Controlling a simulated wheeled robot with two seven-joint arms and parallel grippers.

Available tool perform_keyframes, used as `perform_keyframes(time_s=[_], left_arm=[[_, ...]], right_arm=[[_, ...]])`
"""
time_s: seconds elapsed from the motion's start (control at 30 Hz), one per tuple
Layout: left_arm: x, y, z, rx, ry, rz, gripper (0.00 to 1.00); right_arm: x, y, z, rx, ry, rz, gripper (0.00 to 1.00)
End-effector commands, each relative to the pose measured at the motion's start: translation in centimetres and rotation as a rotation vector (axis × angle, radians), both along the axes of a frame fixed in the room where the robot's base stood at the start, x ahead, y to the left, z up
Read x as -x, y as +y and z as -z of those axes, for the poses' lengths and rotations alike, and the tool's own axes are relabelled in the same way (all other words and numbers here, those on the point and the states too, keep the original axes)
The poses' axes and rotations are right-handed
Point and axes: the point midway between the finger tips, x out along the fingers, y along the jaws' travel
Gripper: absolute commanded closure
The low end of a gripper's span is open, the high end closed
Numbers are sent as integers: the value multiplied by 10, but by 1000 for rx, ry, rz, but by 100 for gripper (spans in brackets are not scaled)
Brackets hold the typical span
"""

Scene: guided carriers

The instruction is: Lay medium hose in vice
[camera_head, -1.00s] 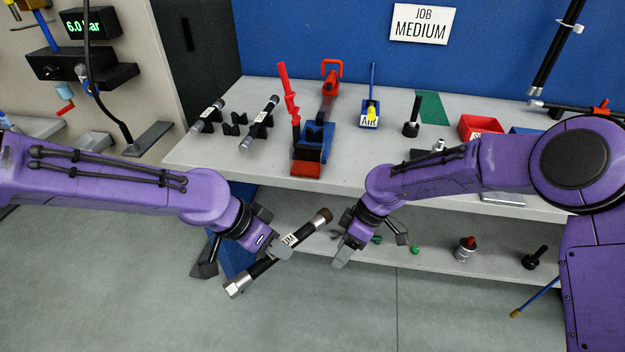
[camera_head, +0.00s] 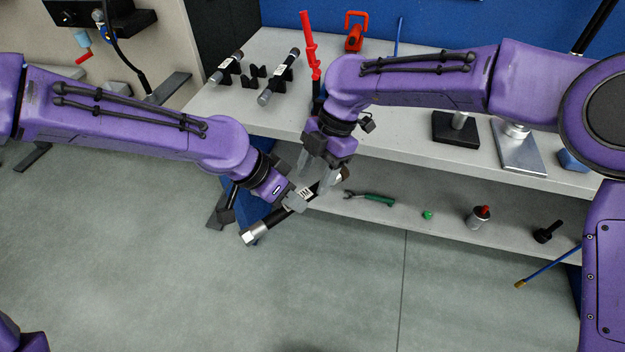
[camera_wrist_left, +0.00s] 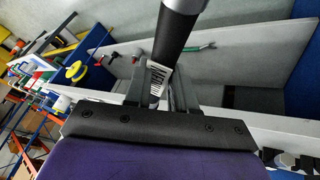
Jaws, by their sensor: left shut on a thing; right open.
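The medium hose (camera_head: 268,224) is black with a white label and a silver end fitting. It slants in front of the bench edge, its silver end low and left. My left gripper (camera_head: 296,199) is shut on it near the label; the hose also shows between the fingers in the left wrist view (camera_wrist_left: 172,45). My right gripper (camera_head: 318,172) is open, its fingers pointing down close to the hose's upper end; I cannot tell whether they touch it. The red upright lever of the vice (camera_head: 309,45) stands on the bench; my right arm hides most of the vice.
Two other hoses (camera_head: 280,76) (camera_head: 226,66) lie on black holders on the bench (camera_head: 215,103). A red-handled tool (camera_head: 354,30) stands behind. The lower shelf holds a green-handled tool (camera_head: 372,198), a green piece (camera_head: 427,215) and a silver canister (camera_head: 479,215). The floor in front is clear.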

Motion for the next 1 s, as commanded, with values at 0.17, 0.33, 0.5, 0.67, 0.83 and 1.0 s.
perform_keyframes(time_s=[0.17, 0.33, 0.5, 0.67, 0.83, 1.0], left_arm=[[0, 0, -1, 1, -1, -1, 100], [0, 0, -1, 1, -1, 0, 100], [0, 0, -1, 1, -1, 0, 100], [0, -1, -1, 1, -1, 2, 100], [2, -2, -1, 1, 0, 9, 68], [1, -2, -1, 1, 0, 6, 45]], right_arm=[[6, 7, 22, 1, 1, 1, 45], [7, 9, 28, 0, 0, 3, 45], [7, 9, 28, 0, 0, 3, 45], [7, 9, 28, -1, 0, 4, 94], [6, 10, 27, -5, -3, 7, 100], [6, 10, 27, -5, -3, 6, 100]])
